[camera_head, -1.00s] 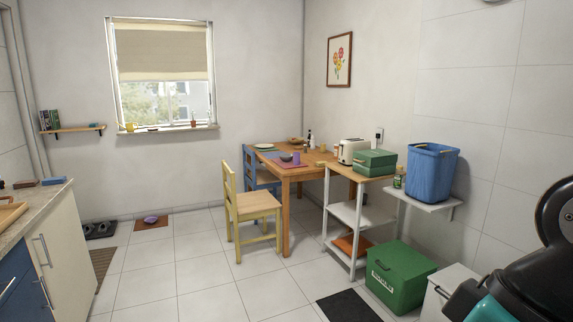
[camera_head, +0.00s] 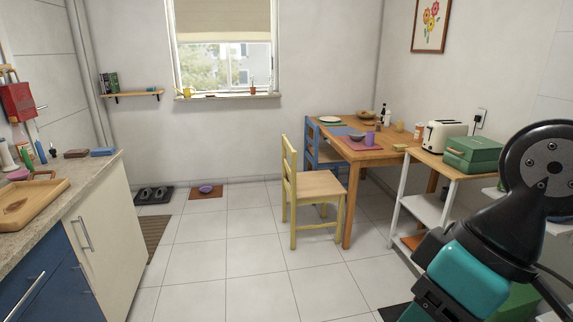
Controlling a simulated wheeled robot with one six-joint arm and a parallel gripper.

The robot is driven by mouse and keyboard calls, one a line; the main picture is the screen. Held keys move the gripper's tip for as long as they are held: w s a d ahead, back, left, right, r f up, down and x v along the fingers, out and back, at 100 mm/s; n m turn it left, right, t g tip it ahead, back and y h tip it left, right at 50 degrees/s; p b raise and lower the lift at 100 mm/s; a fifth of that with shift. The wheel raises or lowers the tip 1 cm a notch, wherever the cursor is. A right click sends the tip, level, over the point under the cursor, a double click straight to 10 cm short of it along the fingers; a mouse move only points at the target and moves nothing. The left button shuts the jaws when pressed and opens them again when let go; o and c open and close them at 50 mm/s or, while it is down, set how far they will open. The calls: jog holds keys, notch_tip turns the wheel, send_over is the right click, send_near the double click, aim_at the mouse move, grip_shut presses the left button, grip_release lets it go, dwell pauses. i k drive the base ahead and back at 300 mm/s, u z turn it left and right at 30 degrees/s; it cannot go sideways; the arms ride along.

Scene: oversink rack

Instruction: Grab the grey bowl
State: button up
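A small bowl (camera_head: 357,136) that looks greyish stands on the wooden dining table (camera_head: 375,154), beside a purple cup (camera_head: 370,139). It is small in the view, so its exact colour is hard to tell. A brown bowl (camera_head: 367,114) stands farther back on the same table. My arm's black and teal links fill the lower right, well apart from the table. My gripper's fingertips cannot be made out in the view.
A yellow chair (camera_head: 314,188) stands at the table's left front. A shelf unit with a toaster (camera_head: 444,136) and green box (camera_head: 473,153) is on the right. A counter (camera_head: 88,182) runs along the left. The tiled floor between is largely clear.

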aim_at(357, 137)
jog(key=u, duration=0.25)
jog(key=i, duration=2.05)
jog(key=z, duration=0.4)
jog(key=i, duration=1.95)
jog(key=z, duration=0.65)
jog(key=i, duration=0.4)
jog(key=z, duration=0.1)
